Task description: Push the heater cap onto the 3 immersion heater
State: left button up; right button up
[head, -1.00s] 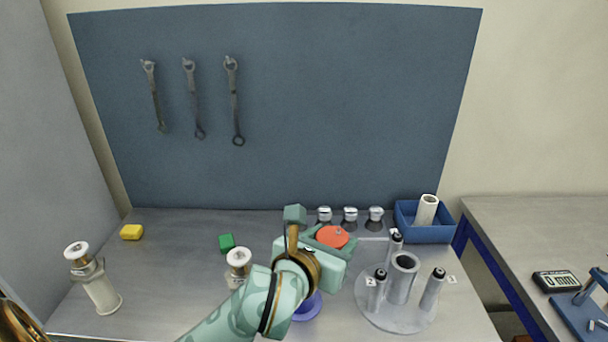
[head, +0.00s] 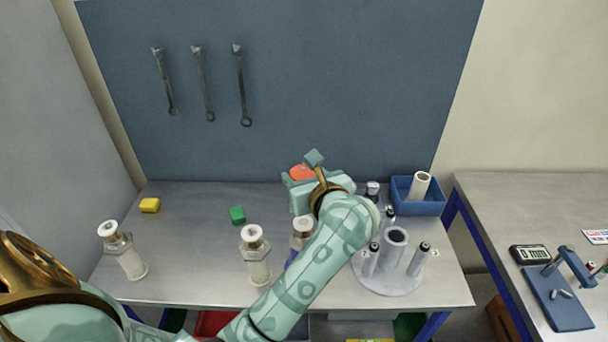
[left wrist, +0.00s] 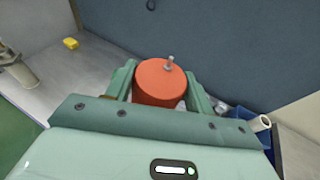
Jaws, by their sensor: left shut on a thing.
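My left gripper (head: 302,178) is shut on the orange-red heater cap (head: 302,171), held up in front of the blue back board. In the left wrist view the cap (left wrist: 160,84) sits between the two green fingers with a small metal stud on top. The heater stand is a round pale plate (head: 388,284) to the right of the gripper. It bears a wide central tube (head: 396,250) and three slim black-topped heaters: back (head: 388,214), left (head: 370,260) and right (head: 419,259). Their labels are too small to read surely. The cap is apart from all of them. My right gripper is not in view.
White-topped bottles (head: 124,258) (head: 255,258) stand on the bench, one partly behind my arm. A yellow block (head: 150,205) and a green block (head: 237,215) lie farther back. A blue bin (head: 431,207) holds a white tube. Wrenches hang on the board (head: 330,80).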

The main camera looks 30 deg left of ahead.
aim_at(304, 223)
pick_arm(q)
jog(key=shift+f, duration=0.15)
jog(key=shift+f+b, duration=2.6)
jog(key=shift+f, duration=0.2)
jog(key=shift+f+b, duration=3.15)
jog(key=shift+f, duration=0.4)
